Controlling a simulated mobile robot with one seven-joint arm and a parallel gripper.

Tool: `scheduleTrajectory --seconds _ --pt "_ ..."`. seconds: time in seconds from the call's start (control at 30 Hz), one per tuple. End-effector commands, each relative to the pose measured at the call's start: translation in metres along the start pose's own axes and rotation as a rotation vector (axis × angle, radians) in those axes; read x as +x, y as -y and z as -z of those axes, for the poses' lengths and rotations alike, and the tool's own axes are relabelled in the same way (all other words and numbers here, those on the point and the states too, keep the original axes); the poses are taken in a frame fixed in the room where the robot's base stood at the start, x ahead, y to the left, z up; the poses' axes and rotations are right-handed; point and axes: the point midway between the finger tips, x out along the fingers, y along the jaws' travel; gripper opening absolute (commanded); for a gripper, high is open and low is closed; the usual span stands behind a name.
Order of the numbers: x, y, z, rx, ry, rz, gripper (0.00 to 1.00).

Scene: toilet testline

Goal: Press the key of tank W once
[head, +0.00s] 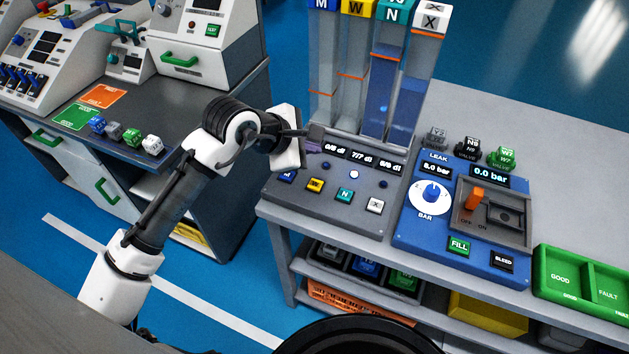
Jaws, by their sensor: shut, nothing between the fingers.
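The yellow W key (316,185) is in the key row on the front of the grey tank console (322,212). The blue M key (287,176) is to its left, the teal N key (345,195) and the white X key (375,205) to its right. Tank W (354,60) is the clear column under the yellow W cap (358,10). My gripper (318,132) is shut and empty, beyond the key row near the base of the tanks, apart from the W key. It appears to hide the leftmost readout.
Right of the console stands a blue leak panel (411,241) with dial, switch and buttons, then a green GOOD/FAULT tray (587,283). A dark bench (190,110) with several small coloured blocks is at left. Blue floor separates the two benches.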

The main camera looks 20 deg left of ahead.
Motion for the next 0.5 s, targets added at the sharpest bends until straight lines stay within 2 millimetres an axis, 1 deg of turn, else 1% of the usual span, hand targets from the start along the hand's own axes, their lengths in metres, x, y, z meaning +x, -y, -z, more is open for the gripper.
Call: scheduleTrajectory --seconds 0.3,0.5 --pt "0.001 0.0 0.001 0.003 0.001 -0.003 0.0" --pt "0.011 0.007 0.007 0.004 0.0 -0.003 0.0"
